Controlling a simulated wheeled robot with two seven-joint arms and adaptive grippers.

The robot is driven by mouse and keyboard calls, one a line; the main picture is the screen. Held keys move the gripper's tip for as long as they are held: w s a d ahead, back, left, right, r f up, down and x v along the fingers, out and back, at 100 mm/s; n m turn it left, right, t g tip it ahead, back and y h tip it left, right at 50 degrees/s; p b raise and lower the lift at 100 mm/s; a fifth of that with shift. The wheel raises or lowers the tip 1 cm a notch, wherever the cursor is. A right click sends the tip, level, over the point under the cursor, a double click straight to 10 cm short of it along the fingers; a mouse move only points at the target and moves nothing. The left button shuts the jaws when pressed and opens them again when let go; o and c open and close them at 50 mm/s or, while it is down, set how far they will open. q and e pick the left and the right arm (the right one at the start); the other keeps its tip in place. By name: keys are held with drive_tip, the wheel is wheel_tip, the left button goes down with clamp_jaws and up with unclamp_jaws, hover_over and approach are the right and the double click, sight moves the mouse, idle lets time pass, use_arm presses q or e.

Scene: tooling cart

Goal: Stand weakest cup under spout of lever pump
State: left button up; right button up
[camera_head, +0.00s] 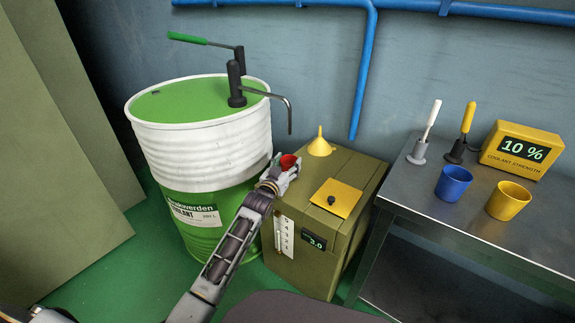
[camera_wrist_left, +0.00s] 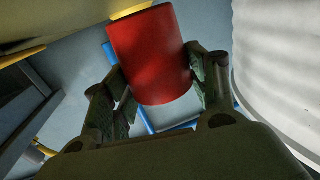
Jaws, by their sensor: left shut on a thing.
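My left gripper (camera_head: 279,177) is shut on a red cup (camera_head: 288,162) in the head view. The wrist view shows the red cup (camera_wrist_left: 150,55) between the two fingers of the left gripper (camera_wrist_left: 160,88). The lever pump (camera_head: 235,86) stands on top of the drum, with a green-handled lever (camera_head: 188,38) and a bent spout (camera_head: 289,118). The cup appears below the spout tip in the picture, with a gap between; exact depth is unclear. A blue cup (camera_head: 453,184) and a yellow cup (camera_head: 508,201) stand on the metal bench. My right gripper is not in view.
The white and green drum (camera_head: 200,140) is left of my gripper. A green tank (camera_head: 300,262) with a yellow funnel (camera_head: 320,143) and yellow lid (camera_head: 336,198) is beside it. The metal bench (camera_head: 425,207) holds two brushes in stands and a yellow display (camera_head: 523,150) reading 10 %.

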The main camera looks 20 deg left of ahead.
use_arm(q)
drive_tip(key=shift+f, duration=0.55)
drive_tip(key=o, duration=1)
drive_tip(key=shift+r, duration=0.1)
